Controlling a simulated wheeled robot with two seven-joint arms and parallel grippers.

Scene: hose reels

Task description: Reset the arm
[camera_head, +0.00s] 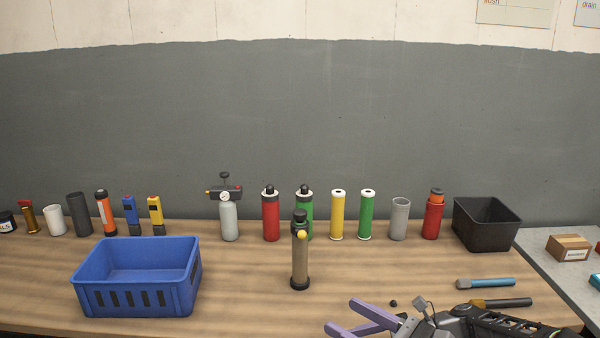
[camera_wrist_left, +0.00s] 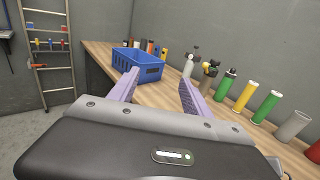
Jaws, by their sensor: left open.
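My left gripper (camera_head: 343,316) is at the lower right of the head view, over the front of the wooden table (camera_head: 235,270). Its two purple fingers are spread, with nothing between them. The left wrist view shows the same open fingers (camera_wrist_left: 158,82) pointing towards the table, with bare tabletop showing between them. A tan cylinder with a black cap and base (camera_head: 299,262) stands upright to the left of and beyond the fingers, apart from them. My right gripper is in neither view.
A blue crate (camera_head: 135,300) stands at the front left. Several cylinders, including a red one (camera_head: 270,218), line the back. A black bin (camera_head: 486,228) is at the back right. A blue-handled tool (camera_head: 487,283) lies near my arm. The middle front is clear.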

